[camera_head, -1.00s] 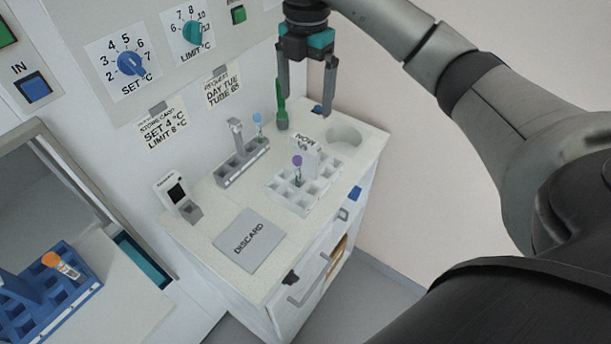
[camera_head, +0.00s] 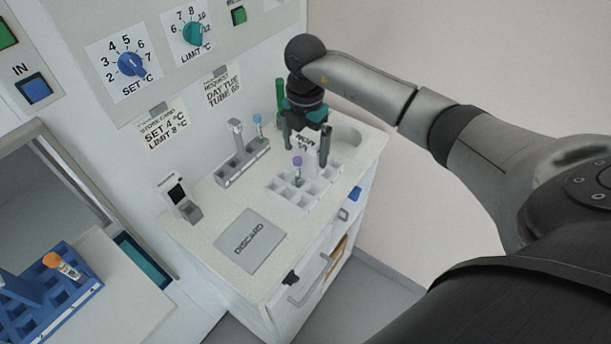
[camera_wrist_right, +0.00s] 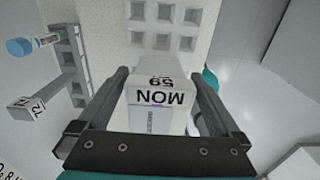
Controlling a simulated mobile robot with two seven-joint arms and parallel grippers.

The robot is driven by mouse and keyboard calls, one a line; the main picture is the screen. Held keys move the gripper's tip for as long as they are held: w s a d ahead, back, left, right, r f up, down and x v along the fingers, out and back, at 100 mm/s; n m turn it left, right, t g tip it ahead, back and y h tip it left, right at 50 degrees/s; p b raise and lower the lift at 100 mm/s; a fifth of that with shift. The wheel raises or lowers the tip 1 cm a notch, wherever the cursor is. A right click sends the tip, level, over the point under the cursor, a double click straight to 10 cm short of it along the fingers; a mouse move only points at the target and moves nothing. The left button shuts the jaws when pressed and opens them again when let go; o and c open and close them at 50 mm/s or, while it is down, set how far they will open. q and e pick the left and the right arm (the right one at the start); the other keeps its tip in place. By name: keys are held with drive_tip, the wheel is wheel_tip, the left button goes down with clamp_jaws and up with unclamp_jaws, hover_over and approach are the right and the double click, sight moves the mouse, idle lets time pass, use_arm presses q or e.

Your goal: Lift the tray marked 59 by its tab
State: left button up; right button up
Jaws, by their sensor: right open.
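The white tray (camera_head: 303,204) stands on the counter with a purple-capped tube (camera_head: 297,162) in one slot. Its upright white tab (camera_head: 306,143) reads MON 59, and the marking shows upside down in the wrist view (camera_wrist_right: 158,97). My right gripper (camera_head: 307,152) is lowered over the tab. In the wrist view my right gripper (camera_wrist_right: 158,78) is open, with one finger on each side of the tab and gaps visible. The tray's empty slots (camera_wrist_right: 164,30) show beyond the tab. My left gripper is not in view.
A grey rack (camera_head: 240,168) with a blue-capped tube stands left of the tray. A green object (camera_head: 280,95) stands behind my gripper. The DISCARD plate (camera_head: 250,240) and a small device (camera_head: 180,198) are nearer. A blue rack (camera_head: 60,295) is at lower left.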

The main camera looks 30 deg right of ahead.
drive_tip(key=shift+f, duration=0.6)
drive_tip(key=c, duration=1.2)
drive_tip(key=shift+r, duration=0.1)
drive_tip(key=shift+c, duration=0.4)
